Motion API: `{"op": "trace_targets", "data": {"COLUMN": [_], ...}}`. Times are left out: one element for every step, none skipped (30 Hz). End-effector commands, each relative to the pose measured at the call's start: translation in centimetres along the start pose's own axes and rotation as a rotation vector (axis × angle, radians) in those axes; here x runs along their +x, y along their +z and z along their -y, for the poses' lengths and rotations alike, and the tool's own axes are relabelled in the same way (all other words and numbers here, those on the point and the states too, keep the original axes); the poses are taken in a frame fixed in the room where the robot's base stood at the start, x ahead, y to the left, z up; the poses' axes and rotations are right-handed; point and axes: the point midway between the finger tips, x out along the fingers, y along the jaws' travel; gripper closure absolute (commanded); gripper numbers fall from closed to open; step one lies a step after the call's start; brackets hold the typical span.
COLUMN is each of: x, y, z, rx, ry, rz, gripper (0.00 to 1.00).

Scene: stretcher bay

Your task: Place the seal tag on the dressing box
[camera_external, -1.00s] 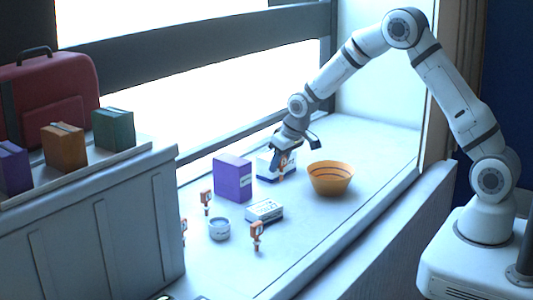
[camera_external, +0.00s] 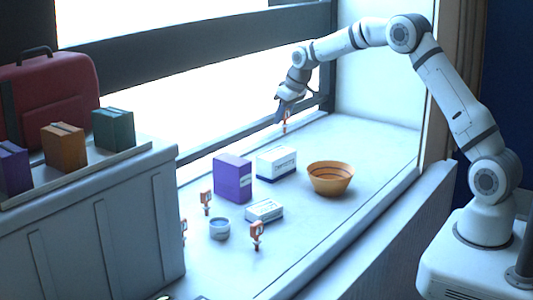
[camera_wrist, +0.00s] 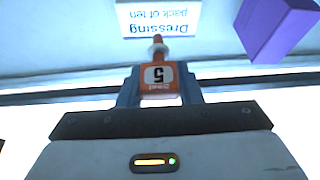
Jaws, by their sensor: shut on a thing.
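My gripper (camera_external: 287,107) is shut on an orange and white seal tag (camera_external: 285,122) and holds it in the air above the far side of the surface. In the wrist view the seal tag (camera_wrist: 160,78) sits between the fingers, with "Seal 5" printed on it upside down. The dressing box (camera_external: 276,165) is white with a blue side and stands on the surface, below the gripper in the external view. In the wrist view the dressing box (camera_wrist: 158,18) shows "Dressing pack of ten" upside down, beyond the tag's tip and apart from it.
A purple box (camera_external: 232,178) stands left of the dressing box, and an orange bowl (camera_external: 330,179) to its right. A small white box (camera_external: 264,210), a round tin (camera_external: 219,229) and other orange tags (camera_external: 257,235) stand nearer. The back right surface is clear.

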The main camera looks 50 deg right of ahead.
Motion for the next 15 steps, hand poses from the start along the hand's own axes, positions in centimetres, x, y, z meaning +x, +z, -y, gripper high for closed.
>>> {"op": "trace_targets", "data": {"x": [0.8,1.3,1.8,2.2,2.5,2.8,3.0,3.2,3.4,3.7,4.0,4.5,4.9,5.3,5.8], "y": [0.4,0.6,0.8,0.9,1.0,1.2,1.3,1.3,1.4,1.5,1.7,1.9,2.1,2.3,2.5], "z": [0.0,0.0,0.0,0.0,0.0,0.0,0.0,0.0,0.0,0.0,0.1,0.1,0.1,0.1,0.1], "rx": [0.0,0.0,0.0,-0.001,-0.001,-0.001,-0.001,-0.001,-0.001,-0.001,0.0,0.0,0.001,0.001,0.001], "ry": [-0.001,-0.001,0.0,0.0,0.0,0.0,0.0,0.0,0.0,0.0,0.0,0.0,0.0,0.0,0.0], "rz": [0.005,0.004,0.003,0.002,0.001,0.001,0.001,0.001,0.001,0.001,0.001,0.002,0.002,0.003,0.003], "gripper": [0.89,0.89,0.89,0.89,0.89,0.89,0.89,0.89,0.89,0.89,0.89,0.89,0.89,0.89,0.89]}}
